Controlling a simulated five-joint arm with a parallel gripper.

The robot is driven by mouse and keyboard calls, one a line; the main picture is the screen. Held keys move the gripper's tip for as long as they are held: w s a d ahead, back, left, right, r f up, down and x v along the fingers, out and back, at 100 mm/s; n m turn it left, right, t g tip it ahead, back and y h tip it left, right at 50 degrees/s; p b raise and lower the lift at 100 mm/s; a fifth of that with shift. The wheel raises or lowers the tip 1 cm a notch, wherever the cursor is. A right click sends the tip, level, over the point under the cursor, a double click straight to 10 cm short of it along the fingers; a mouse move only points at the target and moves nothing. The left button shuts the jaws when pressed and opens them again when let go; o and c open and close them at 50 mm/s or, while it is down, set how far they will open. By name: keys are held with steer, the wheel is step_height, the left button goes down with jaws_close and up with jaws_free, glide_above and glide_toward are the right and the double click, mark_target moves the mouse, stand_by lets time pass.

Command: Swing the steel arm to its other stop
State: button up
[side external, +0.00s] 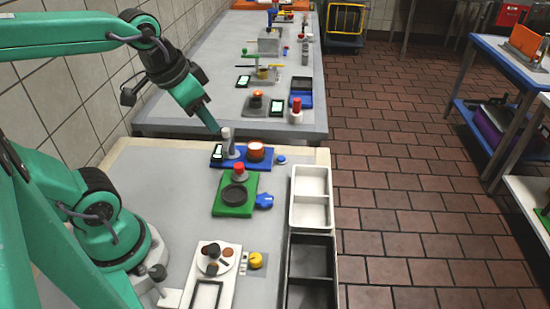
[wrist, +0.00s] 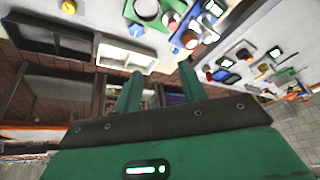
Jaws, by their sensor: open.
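A grey metal post (side external: 227,141) stands at the left of a blue base (side external: 271,166) in the side view. I take it as part of the steel arm, but its swing position is too small to tell. A red-orange cup-like part (side external: 255,152) sits on the same base, and a small display (side external: 217,152) is beside the post. My gripper (side external: 214,127) points down just above and left of the post; contact cannot be told. In the wrist view my gripper (wrist: 160,84) has its two fingers apart with nothing between them. The blue base (wrist: 184,36) shows there at the top.
A green base (side external: 223,210) with a black ring and red knob lies in front of the blue base. White (side external: 328,212) and black (side external: 311,239) trays line the right edge. Another equipped table stands behind.

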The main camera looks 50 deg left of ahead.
steer(key=w+a+f+m+g, duration=0.1)
steer(key=w+a+m+g, duration=0.1)
steer(key=w+a, duration=0.25)
steer(key=m+g, duration=0.2)
steer(key=m, duration=0.1)
glide_toward(225, 130)
steer(key=shift+w+d, duration=0.15)
steer(key=shift+d, duration=0.15)
steer(key=shift+w+a+f+g, duration=0.3)
steer(key=shift+a+f+g, duration=0.1)
steer(key=shift+a, duration=0.05)
steer(key=shift+f, duration=0.15)
steer(key=shift+f, duration=3.75)
jaws_close()
